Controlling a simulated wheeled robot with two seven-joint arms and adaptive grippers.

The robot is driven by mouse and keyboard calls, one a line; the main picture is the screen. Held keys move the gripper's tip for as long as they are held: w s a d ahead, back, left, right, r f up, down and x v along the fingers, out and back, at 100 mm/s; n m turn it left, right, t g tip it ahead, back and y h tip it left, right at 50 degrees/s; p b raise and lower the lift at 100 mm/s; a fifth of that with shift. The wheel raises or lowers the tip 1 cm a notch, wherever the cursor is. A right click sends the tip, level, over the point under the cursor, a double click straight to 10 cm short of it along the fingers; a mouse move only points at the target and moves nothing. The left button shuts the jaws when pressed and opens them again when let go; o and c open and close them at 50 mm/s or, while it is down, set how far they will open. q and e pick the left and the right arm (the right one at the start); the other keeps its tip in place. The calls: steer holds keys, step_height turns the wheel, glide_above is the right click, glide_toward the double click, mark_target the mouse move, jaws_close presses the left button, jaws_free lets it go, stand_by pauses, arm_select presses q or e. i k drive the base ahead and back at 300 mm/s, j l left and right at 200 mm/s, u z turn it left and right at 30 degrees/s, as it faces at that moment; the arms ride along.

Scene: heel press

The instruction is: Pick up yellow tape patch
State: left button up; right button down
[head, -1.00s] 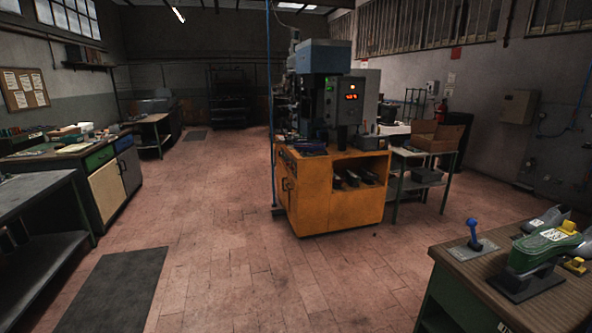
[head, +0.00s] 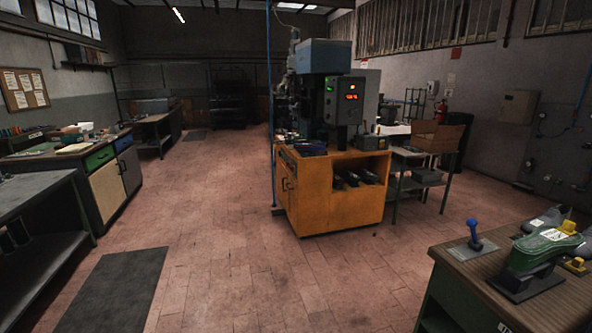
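A small yellow piece (head: 574,265) lies on the wooden-topped table at the lower right in the head view, beside a green device. Another yellow piece (head: 570,227) sits on top of the green device (head: 543,248). I cannot tell which of these is the tape patch, as both are small at this distance. Neither of my grippers is in view.
The wooden-topped table (head: 451,251) also bears a blue-knobbed lever (head: 473,233) and grey shoe-like shapes (head: 549,217). An orange cabinet (head: 345,208) with a machine (head: 326,100) stands mid-room. Benches line the left. The tiled floor (head: 230,260) between is open.

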mark_target(568, 227)
steer(key=z, duration=1.75)
